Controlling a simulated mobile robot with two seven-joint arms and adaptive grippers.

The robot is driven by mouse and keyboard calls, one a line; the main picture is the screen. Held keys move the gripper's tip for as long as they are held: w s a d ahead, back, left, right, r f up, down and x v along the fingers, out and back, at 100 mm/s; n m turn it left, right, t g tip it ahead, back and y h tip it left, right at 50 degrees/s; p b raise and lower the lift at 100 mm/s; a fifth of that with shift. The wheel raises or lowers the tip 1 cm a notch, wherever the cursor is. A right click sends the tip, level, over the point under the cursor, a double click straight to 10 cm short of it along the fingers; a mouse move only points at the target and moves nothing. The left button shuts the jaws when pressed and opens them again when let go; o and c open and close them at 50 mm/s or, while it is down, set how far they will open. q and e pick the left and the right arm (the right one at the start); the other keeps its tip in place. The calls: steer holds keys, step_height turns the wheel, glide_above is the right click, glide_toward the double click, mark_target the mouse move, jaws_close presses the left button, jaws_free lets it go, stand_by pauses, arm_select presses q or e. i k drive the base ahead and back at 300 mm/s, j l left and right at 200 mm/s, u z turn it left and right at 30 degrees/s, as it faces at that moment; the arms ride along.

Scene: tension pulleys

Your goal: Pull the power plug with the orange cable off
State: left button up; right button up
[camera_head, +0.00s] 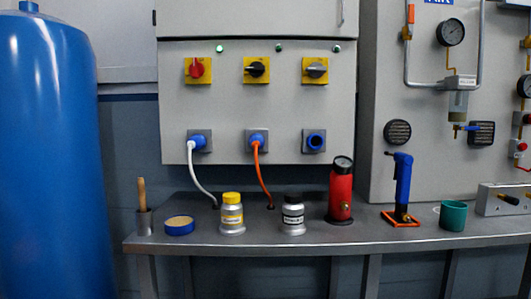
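The power plug with the orange cable (256,139) is blue and sits in the middle socket of the grey wall panel. Its orange cable (260,176) hangs down from it to a hole in the metal bench. To its left, a blue plug with a white cable (197,141) sits in the left socket. The right blue socket (314,142) has no cable. Neither of my grippers shows in the head view.
The metal bench (290,238) stands below the panel. A yellow-capped bottle (231,215), black-capped bottle (292,216), red cylinder (341,195) and blue tool (402,185) stand on it. A large blue tank (52,150) fills the left side.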

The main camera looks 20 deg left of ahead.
mark_target(257, 139)
steer(key=i+l, duration=0.25)
steer(key=i, duration=0.25)
steer(key=i+l, duration=0.3)
steer(key=i, duration=0.15)
steer(key=u, duration=1.65)
